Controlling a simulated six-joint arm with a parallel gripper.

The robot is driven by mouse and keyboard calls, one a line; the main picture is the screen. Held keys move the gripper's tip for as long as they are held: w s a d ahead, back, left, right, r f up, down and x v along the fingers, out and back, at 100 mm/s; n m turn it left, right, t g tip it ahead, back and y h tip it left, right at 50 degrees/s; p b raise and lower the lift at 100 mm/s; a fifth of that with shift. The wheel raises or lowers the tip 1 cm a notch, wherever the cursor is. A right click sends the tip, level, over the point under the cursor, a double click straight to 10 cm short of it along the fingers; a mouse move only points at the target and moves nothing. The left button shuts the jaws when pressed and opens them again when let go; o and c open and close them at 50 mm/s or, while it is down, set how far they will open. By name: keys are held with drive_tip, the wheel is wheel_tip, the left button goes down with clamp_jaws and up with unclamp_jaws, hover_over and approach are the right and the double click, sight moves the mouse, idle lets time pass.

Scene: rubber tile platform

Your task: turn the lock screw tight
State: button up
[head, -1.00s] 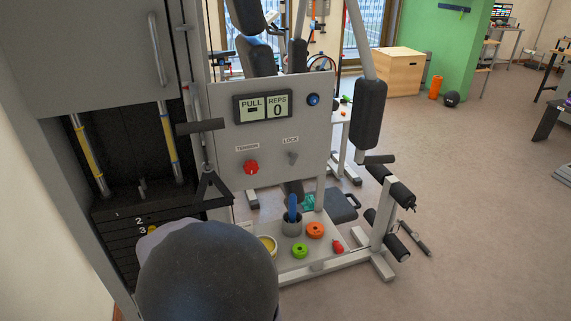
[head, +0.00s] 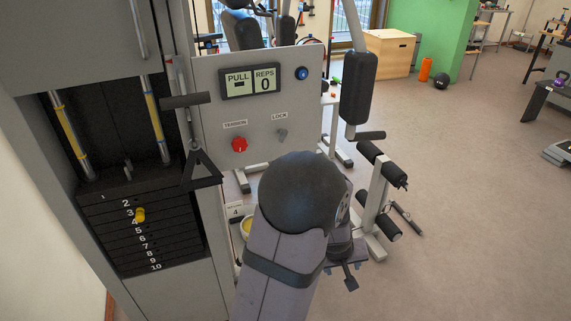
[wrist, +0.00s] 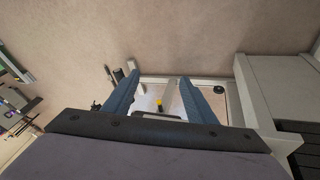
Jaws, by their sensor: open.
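The lock screw (head: 282,135) is a small grey knob on the light grey panel (head: 213,107), just under the LOCK label (head: 279,116). It stands clear of my arm in the head view, and I cannot read how tight it is. My gripper (wrist: 159,76) shows in the wrist view as two blue fingers spread apart with nothing held between them. In the head view my arm is below and to the right of the lock screw, apart from it. The fingertips are hard to make out there.
A red knob (head: 239,144) sits left of the lock screw, under its own label. A display (head: 250,82) and blue button (head: 302,73) are above. A black triangular handle (head: 201,168) hangs at the left. Padded rollers (head: 382,163) stand right. My arm hides most of the low shelf.

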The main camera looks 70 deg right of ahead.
drive_tip(key=w+d+r+n+t+h, duration=0.2)
drive_tip(key=w+d+r+n+h, duration=0.15)
drive_tip(key=d, duration=0.45)
drive_tip(key=n+t+h, duration=0.5)
drive_tip(key=n+t, duration=0.7)
approach(284, 137)
drive_tip(key=w, duration=0.1)
drive_tip(key=shift+s+d+p+x, duration=0.1)
drive_tip(key=shift+p+x, duration=0.55)
drive_tip(key=shift+x, duration=1.35)
drive_tip(key=shift+s+d+p+x, duration=0.1)
drive_tip(key=shift+p+x, duration=0.55)
drive_tip(key=shift+x, duration=1.4)
drive_tip(key=shift+s, duration=0.1)
drive_tip(key=c, duration=1.1)
